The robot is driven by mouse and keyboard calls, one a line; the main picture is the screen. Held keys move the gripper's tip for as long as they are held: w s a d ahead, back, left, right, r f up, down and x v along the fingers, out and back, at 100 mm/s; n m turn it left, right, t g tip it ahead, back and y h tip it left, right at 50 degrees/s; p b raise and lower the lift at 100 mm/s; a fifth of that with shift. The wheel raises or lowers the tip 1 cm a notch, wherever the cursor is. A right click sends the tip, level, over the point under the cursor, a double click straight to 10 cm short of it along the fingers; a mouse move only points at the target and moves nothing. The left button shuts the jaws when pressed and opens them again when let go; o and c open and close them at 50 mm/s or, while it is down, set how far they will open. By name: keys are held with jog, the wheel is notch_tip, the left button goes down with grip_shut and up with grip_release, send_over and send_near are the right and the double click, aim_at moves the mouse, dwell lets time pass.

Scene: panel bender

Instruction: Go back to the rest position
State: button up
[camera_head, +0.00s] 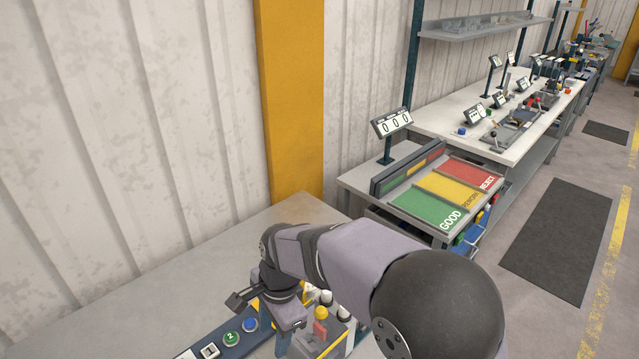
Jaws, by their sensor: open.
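My arm reaches in from the lower right and bends down at the wrist over the near grey bench. My gripper (280,322) points down at the bottom centre, above the bench's front area. It is open, and nothing shows held in it. The wrist hides part of it, and its fingertips are hard to make out. My large dark joint covers the lower right of the view.
A control strip (232,339) with coloured buttons and a grey fixture with a yellow knob (321,313) lie close to my gripper. A bench with GOOD (430,208), REWORK and REJECT zones stands beyond. A yellow column (291,100) and wall are behind. Bare bench top (150,290) is left.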

jog(key=s+d+r+m+p, duration=0.1)
jog(key=s+d+m+p, duration=0.15)
jog(key=d, duration=0.95)
jog(key=s+d+f+n+b, duration=0.3)
jog(key=s+d+n, duration=0.1)
jog(key=d+n, duration=0.2)
jog(key=s+d+f+n+h+b, duration=0.1)
jog(key=s+d+f+n+b, duration=0.2)
jog(key=d+n, duration=0.3)
jog(key=shift+s+d+f+n+h+b, duration=0.3)
jog(key=shift+s+f+n+b, duration=0.1)
jog(key=shift+s+f+n, duration=0.35)
